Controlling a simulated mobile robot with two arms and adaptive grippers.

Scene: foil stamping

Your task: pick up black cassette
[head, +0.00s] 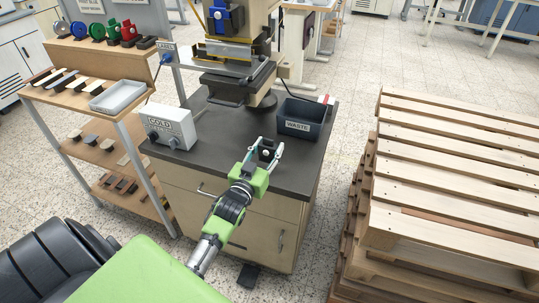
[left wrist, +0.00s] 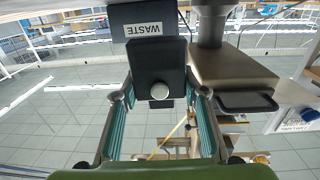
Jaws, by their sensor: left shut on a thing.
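The black cassette (left wrist: 157,56) is a dark square block with a pale round knob on its face. My left gripper (head: 266,149) is shut on it, with one finger on each side, as the left wrist view also shows. In the head view the cassette (head: 266,147) shows as a small dark piece between the fingertips, over the dark-topped cabinet. Whether it touches the top is hard to tell. My right gripper is in neither view.
A dark waste bin (head: 300,118) stands just beyond the gripper. A stamping press (head: 232,75) and a white control box (head: 170,126) stand on the cabinet (head: 205,169). A shelf rack (head: 98,66) is at left, pallets (head: 445,185) at right.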

